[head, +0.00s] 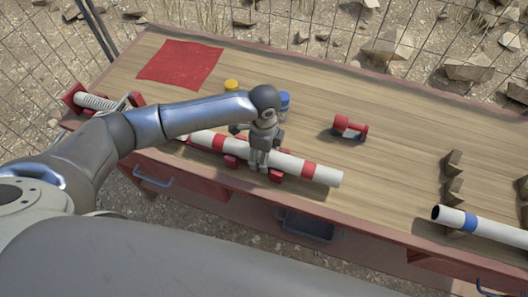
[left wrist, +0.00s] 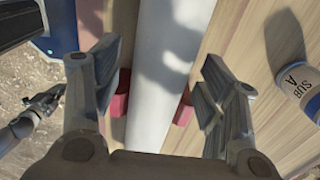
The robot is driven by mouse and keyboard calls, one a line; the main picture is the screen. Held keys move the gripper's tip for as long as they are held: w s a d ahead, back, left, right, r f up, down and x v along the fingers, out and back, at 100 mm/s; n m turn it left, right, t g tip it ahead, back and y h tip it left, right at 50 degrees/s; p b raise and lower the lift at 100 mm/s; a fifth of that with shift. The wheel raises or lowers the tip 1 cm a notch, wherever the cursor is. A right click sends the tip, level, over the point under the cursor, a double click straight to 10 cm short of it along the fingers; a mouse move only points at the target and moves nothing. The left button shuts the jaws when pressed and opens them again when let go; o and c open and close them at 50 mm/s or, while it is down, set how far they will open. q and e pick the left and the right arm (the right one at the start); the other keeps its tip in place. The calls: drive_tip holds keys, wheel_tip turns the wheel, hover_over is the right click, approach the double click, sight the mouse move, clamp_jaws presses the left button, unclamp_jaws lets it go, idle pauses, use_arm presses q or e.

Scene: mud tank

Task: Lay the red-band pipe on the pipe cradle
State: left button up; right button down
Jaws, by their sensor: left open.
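The red-band pipe (head: 289,163) is white with red bands and lies lengthwise near the table's front edge. Red supports of the pipe cradle (head: 276,178) show under it, and the pipe appears to rest on them. In the left wrist view the pipe (left wrist: 165,75) runs between red cradle blocks (left wrist: 120,97). My left gripper (head: 262,158) is over the middle of the pipe, its open fingers (left wrist: 163,75) on either side with gaps showing. A small gripper that looks like my right one (left wrist: 45,102) is at the left of the wrist view; its fingers are unclear.
A blue-topped can (head: 284,104) stands close behind my left gripper, with a yellow-topped one (head: 231,86) further left. A small red stand (head: 350,127) is to the right. A blue-band pipe (head: 485,228) lies at the right near brown blocks (head: 452,190). A red cloth (head: 180,63) lies back left.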

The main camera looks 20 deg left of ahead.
use_arm(q)
drive_tip(key=shift+r, duration=0.1)
wheel_tip(320, 180, up, 12)
idle(0.5)
